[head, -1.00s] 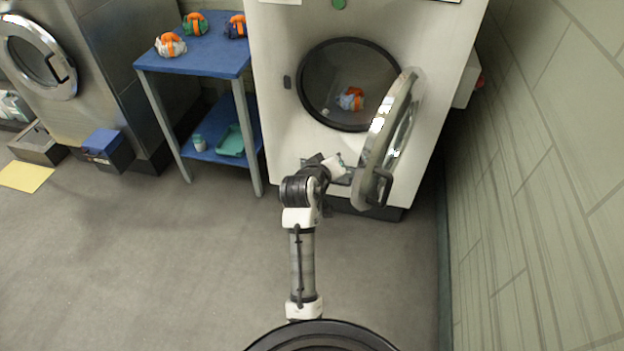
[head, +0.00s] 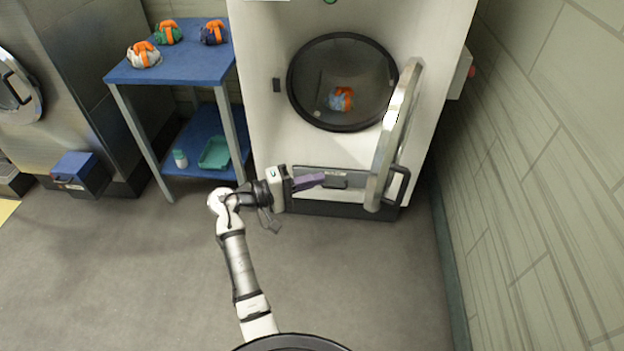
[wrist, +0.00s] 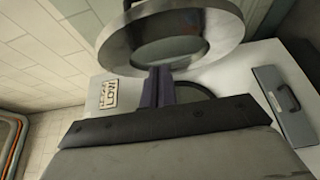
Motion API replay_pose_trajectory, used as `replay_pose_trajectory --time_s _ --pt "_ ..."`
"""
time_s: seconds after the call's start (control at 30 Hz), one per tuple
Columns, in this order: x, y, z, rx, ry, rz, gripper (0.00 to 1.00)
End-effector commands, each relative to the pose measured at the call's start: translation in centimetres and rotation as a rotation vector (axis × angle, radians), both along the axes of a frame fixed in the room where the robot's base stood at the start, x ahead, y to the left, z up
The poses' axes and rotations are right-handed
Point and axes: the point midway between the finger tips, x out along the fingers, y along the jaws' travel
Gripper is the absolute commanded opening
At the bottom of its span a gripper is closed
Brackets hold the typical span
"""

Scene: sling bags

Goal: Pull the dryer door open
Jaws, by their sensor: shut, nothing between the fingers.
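The dryer (head: 260,110) is a white machine with a round dark opening. Its round metal door (head: 394,135) stands swung out to the right, wide open, with a dark handle (head: 398,187) on its right edge. A blue and orange bundle (head: 341,98) lies inside the drum. My gripper (head: 318,180) is shut and empty, low in front of the machine and left of the door, apart from the handle. In the wrist view its purplish fingers (wrist: 158,88) point toward the door ring (wrist: 165,38), and the drum opening shows behind them.
A blue two-shelf table (head: 180,68) with several bundles stands left of the dryer. A blue box (head: 80,172) sits on the floor farther left. A tiled wall (head: 540,170) bounds the right side. The floor in front is clear.

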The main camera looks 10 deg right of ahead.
Motion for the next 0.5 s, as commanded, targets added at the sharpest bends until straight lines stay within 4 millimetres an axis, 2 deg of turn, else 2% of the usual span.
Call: replay_pose_trajectory --time_s 0.1,0.33,0.5 --pt "0.4 -2.7 0.3 0.002 0.002 -0.003 0.0" --pt "1.2 -7.3 0.2 0.003 0.001 0.0 0.0" --pt "-0.4 -9.2 0.2 0.001 0.001 0.002 0.0"
